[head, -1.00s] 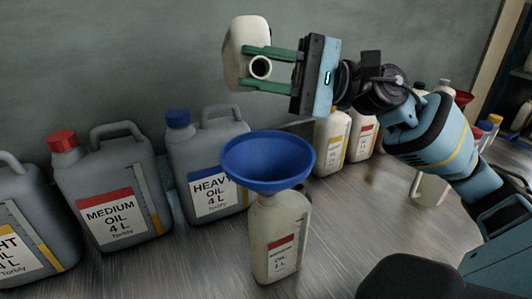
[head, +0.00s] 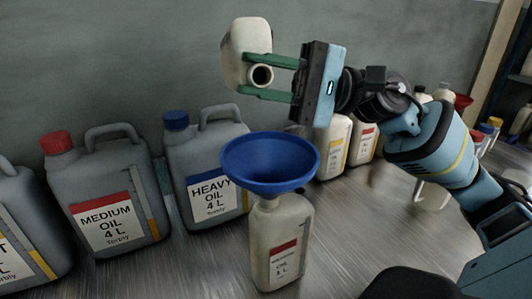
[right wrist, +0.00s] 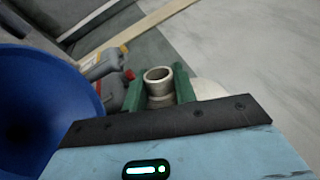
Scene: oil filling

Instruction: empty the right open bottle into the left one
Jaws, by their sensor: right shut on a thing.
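My right gripper (head: 268,76) is shut on a white open bottle (head: 246,46), its green fingers on either side of the neck. The bottle is held in the air, tipped so that its open mouth faces the head camera and somewhat down. In the right wrist view the bottle's neck (right wrist: 159,82) shows between the green fingers. The left bottle (head: 281,245), white with a red-banded label, stands upright on the bench with a blue funnel (head: 270,162) in its mouth. The held bottle is above the funnel, apart from it. No liquid stream is visible. My left gripper is not in view.
Grey 4 L cans stand left and behind: medium oil with a red cap (head: 107,205), heavy oil with a blue cap (head: 207,170), and a partly cut-off one (head: 30,225). White bottles (head: 333,147) stand behind at the right. The metal bench (head: 365,225) is clear right of the funnel bottle.

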